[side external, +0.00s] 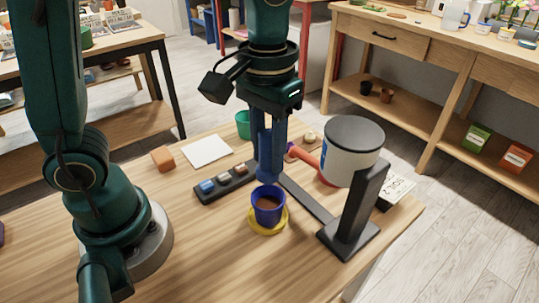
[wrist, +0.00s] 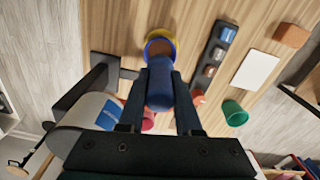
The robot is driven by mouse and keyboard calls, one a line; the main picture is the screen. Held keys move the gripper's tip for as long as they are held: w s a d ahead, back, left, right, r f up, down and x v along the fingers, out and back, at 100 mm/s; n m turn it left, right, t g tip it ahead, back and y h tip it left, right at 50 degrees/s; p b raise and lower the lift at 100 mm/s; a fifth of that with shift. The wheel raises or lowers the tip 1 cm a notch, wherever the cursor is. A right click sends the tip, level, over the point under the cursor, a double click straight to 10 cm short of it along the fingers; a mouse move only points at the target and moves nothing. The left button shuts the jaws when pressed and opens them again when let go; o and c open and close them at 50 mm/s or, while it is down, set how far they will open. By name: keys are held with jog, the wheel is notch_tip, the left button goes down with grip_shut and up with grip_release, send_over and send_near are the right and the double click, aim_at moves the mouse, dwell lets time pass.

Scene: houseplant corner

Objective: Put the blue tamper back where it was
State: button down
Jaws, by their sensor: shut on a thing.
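The blue tamper (side external: 267,158) hangs upright in my gripper (side external: 270,150), which is shut on it. In the wrist view the tamper (wrist: 160,92) sits between the two fingers (wrist: 163,64). Its lower end appears close to the rim of the blue pot (side external: 267,203); I cannot tell the exact gap. The pot holds brown soil and stands on a yellow saucer (side external: 268,231). The wrist view shows part of the pot (wrist: 158,47) beyond the tamper.
A grey canister (side external: 350,160) on a black stand (side external: 362,212) rises close to the right of my gripper. A green cup (side external: 242,123), white sheet (side external: 207,151) and orange block (side external: 163,158) lie behind and left. The front of the wooden table (side external: 205,255) is clear.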

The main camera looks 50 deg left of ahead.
jog(key=shift+s+f, duration=0.1)
jog(key=shift+s, duration=0.25)
jog(key=s+d+f, duration=0.1)
jog(key=d+f, duration=0.1)
jog(key=d, duration=0.1)
jog(key=s+d+f, duration=0.1)
jog(key=d+f, duration=0.1)
jog(key=d, duration=0.2)
jog(key=s+d+f, duration=0.1)
jog(key=d+f, duration=0.2)
jog(key=d, duration=0.1)
jog(key=shift+f, duration=1.95)
jog(key=c, duration=0.6)
grip_release()
jog(key=shift+f, duration=0.15)
